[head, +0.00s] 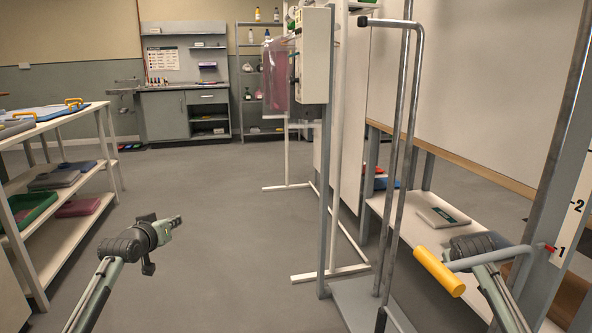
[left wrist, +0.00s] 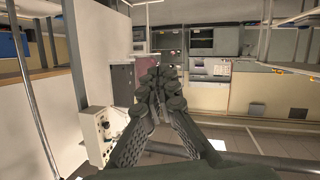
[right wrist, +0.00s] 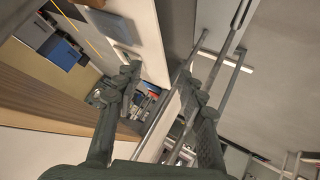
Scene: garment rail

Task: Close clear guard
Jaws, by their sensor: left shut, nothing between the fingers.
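No clear guard can be picked out for certain. A see-through cover (head: 268,68) hangs around a pink garment (head: 281,84) beside a pale box at the back middle of the head view. A bent metal tube frame (head: 400,130) stands nearer, right of middle; I cannot tell whether it holds a clear panel. My left gripper (head: 178,222) is shut and empty over open floor, well short of the rail; its fingers also meet in the left wrist view (left wrist: 164,88). My right gripper's fingers stand apart with nothing seen between them in the right wrist view (right wrist: 162,85).
A yellow handle (head: 440,272) on a grey lever sticks out by my right arm, beside a post with numbers (head: 575,205). White shelves (head: 60,195) stand at left. A low bench (head: 415,222) runs at right. The floor (head: 220,200) between is clear.

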